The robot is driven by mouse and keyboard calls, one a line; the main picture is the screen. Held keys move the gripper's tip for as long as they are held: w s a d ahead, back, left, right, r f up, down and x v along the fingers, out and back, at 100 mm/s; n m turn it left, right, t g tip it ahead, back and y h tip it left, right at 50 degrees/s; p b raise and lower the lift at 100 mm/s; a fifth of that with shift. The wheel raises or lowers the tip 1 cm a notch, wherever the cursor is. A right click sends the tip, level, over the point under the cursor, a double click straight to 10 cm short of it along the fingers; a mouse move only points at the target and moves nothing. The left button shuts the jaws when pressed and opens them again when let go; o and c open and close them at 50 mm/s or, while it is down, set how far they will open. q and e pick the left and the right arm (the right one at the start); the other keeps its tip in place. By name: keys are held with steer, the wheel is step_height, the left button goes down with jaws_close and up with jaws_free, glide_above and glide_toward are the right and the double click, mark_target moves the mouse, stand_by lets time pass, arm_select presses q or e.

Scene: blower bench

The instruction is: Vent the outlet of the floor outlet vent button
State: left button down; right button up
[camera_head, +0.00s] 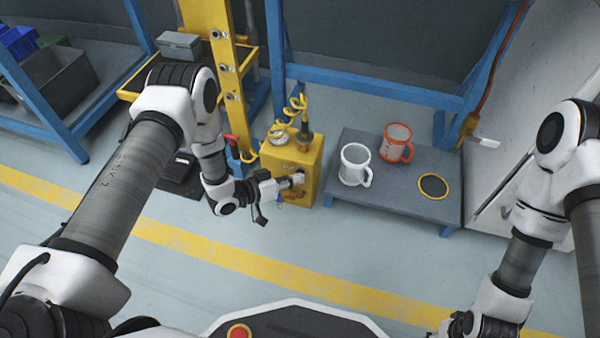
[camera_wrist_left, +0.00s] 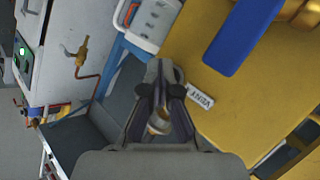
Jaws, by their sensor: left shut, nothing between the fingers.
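The yellow box (camera_head: 305,158) stands on the floor left of the low grey table, with a gauge and a coiled yellow hose on top. My left gripper (camera_head: 298,180) is at its front face, shut and empty. In the left wrist view, the shut left gripper (camera_wrist_left: 160,118) points at the yellow face. A small white label (camera_wrist_left: 201,97) lies just right of the fingers; its text is too small to read surely.
A yellow post (camera_head: 225,70) and a shelf with bins stand at the left. The floor in front is clear. A blue part (camera_wrist_left: 240,38) crosses the yellow face.

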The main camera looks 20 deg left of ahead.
arm_select(q)
steer(key=shift+s+r, duration=0.1)
stand_by(0.3)
steer(key=shift+s+p, duration=0.5)
steer(key=shift+s, duration=0.2)
steer(key=s+p, duration=0.2)
steer(key=s, duration=0.3)
steer(key=shift+a+p, duration=0.1)
steer(key=shift+p, duration=0.2)
